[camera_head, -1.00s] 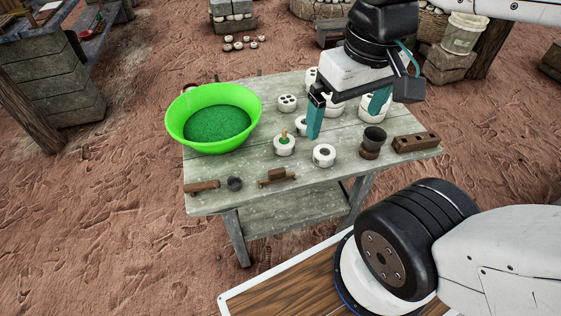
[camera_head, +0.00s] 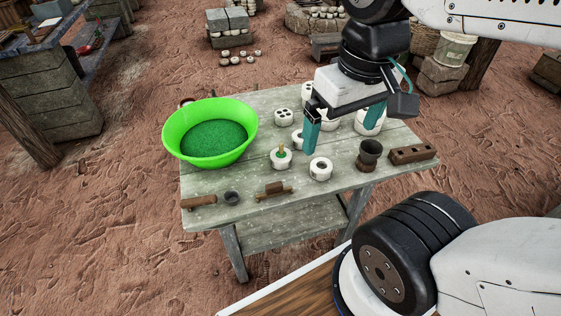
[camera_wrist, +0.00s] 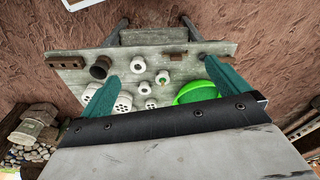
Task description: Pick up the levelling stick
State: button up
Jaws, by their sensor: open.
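I cannot tell for certain which piece is the levelling stick. A thin upright stick (camera_head: 281,149) stands in a small white pot (camera_head: 281,161) near the table's middle. The wooden tool also shows small in the wrist view (camera_wrist: 178,56). My gripper (camera_head: 341,138) is open and empty above the right half of the table, behind and right of these pieces. Its spread fingers (camera_wrist: 158,68) frame the white pots in the wrist view.
The table (camera_head: 240,230) also holds a bright green bowl (camera_head: 171,143) of green grains at left, a white ring-shaped pot (camera_head: 321,174), a dark cup (camera_head: 370,150) and a brown block with holes (camera_head: 412,154). Several white pots stand behind my fingers. A small dark cup (camera_head: 232,198) sits at the front.

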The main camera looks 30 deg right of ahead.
aim_at(276, 188)
jog(key=u, duration=0.7)
jog(key=k, duration=1.1)
jog(key=u, duration=1.55)
jog(key=i, duration=1)
jog(key=z, duration=0.7)
jog(key=i, duration=0.6)
jog(key=z, duration=1.05)
jog(key=i, duration=0.35)
jog(key=z, duration=0.45)
